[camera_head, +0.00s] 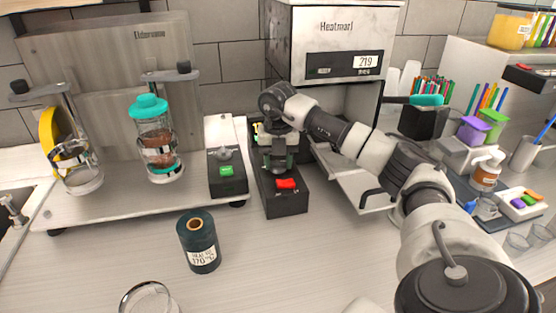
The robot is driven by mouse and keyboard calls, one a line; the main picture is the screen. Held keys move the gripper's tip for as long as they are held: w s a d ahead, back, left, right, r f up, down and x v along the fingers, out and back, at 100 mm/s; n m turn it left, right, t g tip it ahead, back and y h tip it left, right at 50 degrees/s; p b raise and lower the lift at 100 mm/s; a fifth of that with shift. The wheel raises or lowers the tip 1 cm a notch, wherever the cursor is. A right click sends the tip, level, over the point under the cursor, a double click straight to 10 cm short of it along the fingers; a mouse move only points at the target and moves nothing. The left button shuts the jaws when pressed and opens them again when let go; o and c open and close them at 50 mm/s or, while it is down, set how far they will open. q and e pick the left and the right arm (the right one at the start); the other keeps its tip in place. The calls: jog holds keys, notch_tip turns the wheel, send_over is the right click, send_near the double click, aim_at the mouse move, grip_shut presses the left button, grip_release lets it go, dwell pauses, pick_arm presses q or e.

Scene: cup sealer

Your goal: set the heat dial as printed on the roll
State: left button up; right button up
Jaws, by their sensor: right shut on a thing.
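The roll (199,244) is a dark teal spool standing upright on the counter, left of centre. Its white label shows print that looks like "HEAT TO 170 °C", small and partly blurred. The sealer (312,65) at the back has a display (365,62) that reads 219. A black control box (287,204) with a red switch stands in front of it. My right gripper (277,165) points down at the back part of this box, shut on what appears to be the heat dial, which the fingers mostly hide. My left gripper is out of view.
A glass (148,299) stands at the front edge. Pens, tubs and cups crowd the right side.

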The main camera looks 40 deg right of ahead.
aim_at(278, 161)
jog(key=shift+n, duration=0.3)
jog(key=shift+n+p, duration=0.3)
jog(key=shift+n, duration=2.4)
jog(key=shift+r, duration=0.1)
jog(key=o, duration=0.9)
notch_tip(278, 161, up, 11)
jog(key=shift+f, duration=0.15)
